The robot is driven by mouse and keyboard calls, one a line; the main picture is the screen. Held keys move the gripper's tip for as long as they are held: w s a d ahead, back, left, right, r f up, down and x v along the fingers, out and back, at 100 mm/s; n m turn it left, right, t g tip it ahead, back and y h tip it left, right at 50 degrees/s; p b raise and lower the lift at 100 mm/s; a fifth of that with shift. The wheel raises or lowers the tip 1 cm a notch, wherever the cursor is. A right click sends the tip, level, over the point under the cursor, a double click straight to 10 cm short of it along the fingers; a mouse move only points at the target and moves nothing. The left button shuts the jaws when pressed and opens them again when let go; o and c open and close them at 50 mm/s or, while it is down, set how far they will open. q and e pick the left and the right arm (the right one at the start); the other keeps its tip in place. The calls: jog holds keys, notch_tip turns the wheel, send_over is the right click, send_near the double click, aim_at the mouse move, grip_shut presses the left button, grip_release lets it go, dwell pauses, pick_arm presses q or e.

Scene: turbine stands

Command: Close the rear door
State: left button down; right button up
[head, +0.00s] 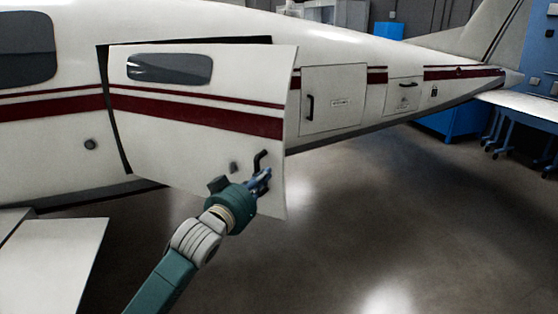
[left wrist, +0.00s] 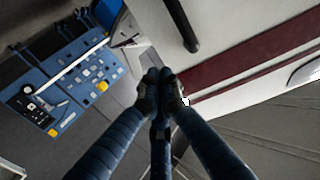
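The rear door (head: 200,150) is a white panel with dark red stripes and a small dark window (head: 170,68). It stands out from the aircraft's side, with a dark gap along its left and top edges. A bent black handle (head: 261,159) sits near its lower right corner. My left gripper (head: 264,178) is at that corner, just below the handle. In the left wrist view its fingers (left wrist: 160,90) meet at the tips with nothing visible between them. A black bar, likely the handle (left wrist: 181,25), shows above and apart from the fingertips. My right gripper is out of view.
A smaller closed hatch (head: 333,98) with its own black handle lies right of the door. A white wing surface (head: 50,265) is at lower left. Blue stands (head: 525,125) are at far right. The floor (head: 400,220) right of the door is clear.

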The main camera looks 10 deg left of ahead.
aim_at(280, 158)
pick_arm(q)
jog(key=w, duration=0.2)
jog(key=w+p, duration=0.1)
jog(key=w, duration=0.3)
jog(key=shift+w+d+p, duration=0.35)
jog(key=shift+w+d, duration=0.25)
jog(key=shift+w, duration=0.45)
jog(key=shift+w+f, duration=0.1)
jog(key=shift+w, duration=0.1)
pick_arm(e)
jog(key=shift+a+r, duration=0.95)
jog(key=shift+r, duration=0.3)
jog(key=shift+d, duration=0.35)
